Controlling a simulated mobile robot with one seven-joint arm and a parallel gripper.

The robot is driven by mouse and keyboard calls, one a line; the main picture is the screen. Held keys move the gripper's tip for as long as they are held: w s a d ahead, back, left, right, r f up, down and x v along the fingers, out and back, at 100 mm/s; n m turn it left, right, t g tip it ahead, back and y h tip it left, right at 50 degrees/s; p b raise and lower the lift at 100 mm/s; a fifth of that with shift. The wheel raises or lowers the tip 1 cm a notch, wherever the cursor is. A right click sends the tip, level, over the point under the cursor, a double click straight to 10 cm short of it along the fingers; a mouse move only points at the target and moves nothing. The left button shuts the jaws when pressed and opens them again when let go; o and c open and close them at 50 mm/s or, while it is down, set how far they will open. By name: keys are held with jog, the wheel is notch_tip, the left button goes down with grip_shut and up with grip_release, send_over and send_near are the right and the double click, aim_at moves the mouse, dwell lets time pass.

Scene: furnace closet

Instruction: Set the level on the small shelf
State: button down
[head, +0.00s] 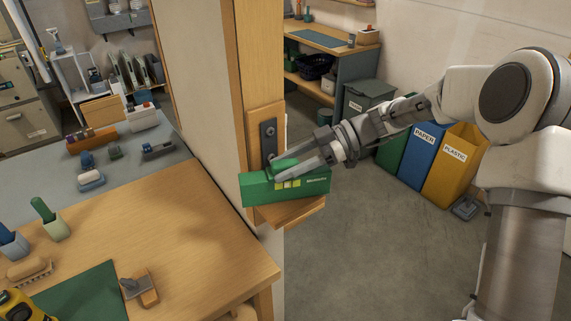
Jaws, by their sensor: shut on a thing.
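The level (312,186) is a green block with pale yellow-green windows and small light lettering. It shows in the head view at the small wooden shelf (292,214) on the post. My gripper (284,173) reaches in from the right and is shut on the level near its upper middle. The level hides most of the shelf's top, so I cannot tell whether it touches the shelf or is just above it. The level looks roughly horizontal, its left end extending past the shelf.
A wooden post (260,70) with a dark metal plate (268,138) rises behind the level. A workbench (190,235) with tools and brushes stands at left. Recycling bins (452,170) stand behind my arm. The grey floor (375,260) at centre right is clear.

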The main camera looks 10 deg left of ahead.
jog(key=shift+f+b, duration=0.2)
jog(key=shift+b, duration=0.1)
jog(key=shift+c, duration=1.7)
grip_release()
jog(key=shift+r, duration=0.15)
